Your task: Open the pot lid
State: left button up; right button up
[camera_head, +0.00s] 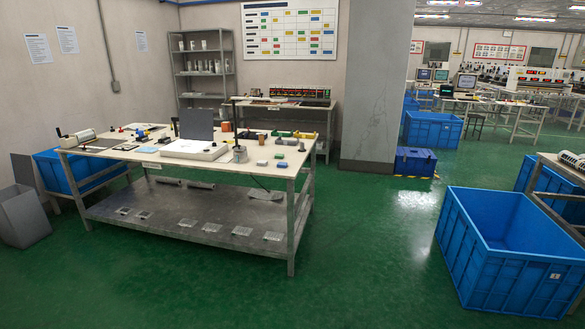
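A small grey cylindrical container (240,154), which may be the pot, stands upright near the front right part of the white-topped workbench (273,174). It is too small for me to tell whether a lid is on it. A white device with a raised dark grey panel (196,124) sits just left of it. Neither of my grippers is in view, and no part of my arms shows.
Small coloured blocks and tools lie around the bench top. A large blue crate (505,278) stands at the right front. A blue toolbox (414,161) sits by the grey pillar (374,80). A grey bin (22,215) stands at left. The green floor (345,255) between is clear.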

aim_at(239, 149)
jog(key=i, duration=2.45)
jog(key=u, duration=2.6)
jog(key=i, duration=0.3)
jog(key=z, duration=3)
